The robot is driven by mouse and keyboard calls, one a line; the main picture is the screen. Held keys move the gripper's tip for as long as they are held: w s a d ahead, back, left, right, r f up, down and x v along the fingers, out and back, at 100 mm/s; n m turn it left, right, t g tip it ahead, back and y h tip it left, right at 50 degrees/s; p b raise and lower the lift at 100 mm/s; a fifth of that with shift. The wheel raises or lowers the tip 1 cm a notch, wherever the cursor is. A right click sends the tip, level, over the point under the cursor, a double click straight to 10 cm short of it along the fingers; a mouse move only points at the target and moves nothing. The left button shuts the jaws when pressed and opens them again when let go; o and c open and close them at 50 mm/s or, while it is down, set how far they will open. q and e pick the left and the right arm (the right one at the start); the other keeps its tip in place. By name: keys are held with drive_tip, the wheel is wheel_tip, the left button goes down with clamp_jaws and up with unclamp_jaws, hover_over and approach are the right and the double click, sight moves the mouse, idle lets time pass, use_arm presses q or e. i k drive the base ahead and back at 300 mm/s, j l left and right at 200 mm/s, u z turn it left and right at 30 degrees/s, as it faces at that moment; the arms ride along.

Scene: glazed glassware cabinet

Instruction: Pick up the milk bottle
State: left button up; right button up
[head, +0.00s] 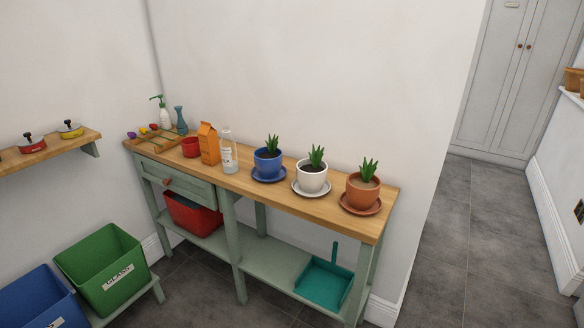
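The milk bottle (229,155) is a clear glass bottle with a white label. It stands upright on the wooden top of a green side table (328,208). An orange carton (208,144) stands close on its left and a blue plant pot (267,164) is on its right. Neither of my grippers shows in the head view.
A red cup (190,147), a blue vase (181,120) and a pump bottle (164,113) stand further left on the table. White (311,179) and terracotta (362,192) pots stand to the right. Green (104,268) and blue (38,298) bins are at lower left. Floor (450,250) is clear at right.

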sight(228, 145)
drive_tip(key=i+l+z, duration=0.1)
drive_tip(key=i, duration=1.15)
